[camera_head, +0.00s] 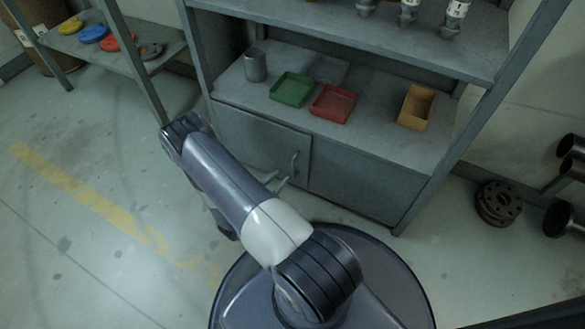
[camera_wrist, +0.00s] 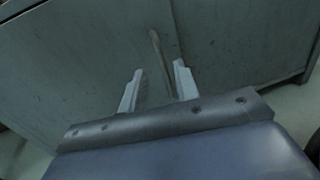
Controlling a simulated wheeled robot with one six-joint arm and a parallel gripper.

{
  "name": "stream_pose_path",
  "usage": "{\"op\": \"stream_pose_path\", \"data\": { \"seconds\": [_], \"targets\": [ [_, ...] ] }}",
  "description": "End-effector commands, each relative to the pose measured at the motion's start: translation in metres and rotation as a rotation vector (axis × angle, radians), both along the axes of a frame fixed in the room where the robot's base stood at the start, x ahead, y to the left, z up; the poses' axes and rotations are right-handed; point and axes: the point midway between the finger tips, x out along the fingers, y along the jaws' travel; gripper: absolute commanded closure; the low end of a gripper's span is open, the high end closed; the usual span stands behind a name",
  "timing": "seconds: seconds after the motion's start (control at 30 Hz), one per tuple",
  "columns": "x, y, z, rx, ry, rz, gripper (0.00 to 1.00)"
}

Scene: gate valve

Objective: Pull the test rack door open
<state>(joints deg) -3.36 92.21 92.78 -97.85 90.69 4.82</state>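The test rack door (camera_head: 250,138) is a grey metal panel at the lower left of the grey rack. It looks shut, flush with the panel beside it. Its upright bar handle (camera_head: 294,163) is near its right edge. In the wrist view the handle (camera_wrist: 160,50) stands between my two fingers, its lower end nearer the right finger. My gripper (camera_wrist: 158,72) is open, with a gap on both sides of the handle. In the head view my fingers (camera_head: 283,183) show just below the handle, partly hidden behind my arm. Contact with the handle cannot be made out.
The rack shelf (camera_head: 375,132) above the door holds a grey cup (camera_head: 255,65), a green tray (camera_head: 292,90), a red tray (camera_head: 333,104) and a yellow bin (camera_head: 416,107). A flange (camera_head: 498,203) and pipes (camera_head: 570,172) lie right. The floor left of the rack is open.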

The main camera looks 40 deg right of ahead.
Motion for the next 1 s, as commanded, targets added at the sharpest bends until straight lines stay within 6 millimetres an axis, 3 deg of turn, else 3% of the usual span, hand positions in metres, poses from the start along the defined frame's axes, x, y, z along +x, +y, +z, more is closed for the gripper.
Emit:
{"op": "stream_pose_path", "data": {
  "seconds": [0.2,0.4,0.83,1.0],
  "targets": [
    [0.005,-0.035,-0.002,0.0,-0.002,-0.006,0.7],
    [0.01,-0.056,-0.001,0.0,-0.002,-0.002,0.7],
    [0.012,-0.064,0.0,0.0,0.0,0.0,0.7],
    [0.012,-0.063,0.0,0.0,0.0,0.0,0.82]
  ]
}}
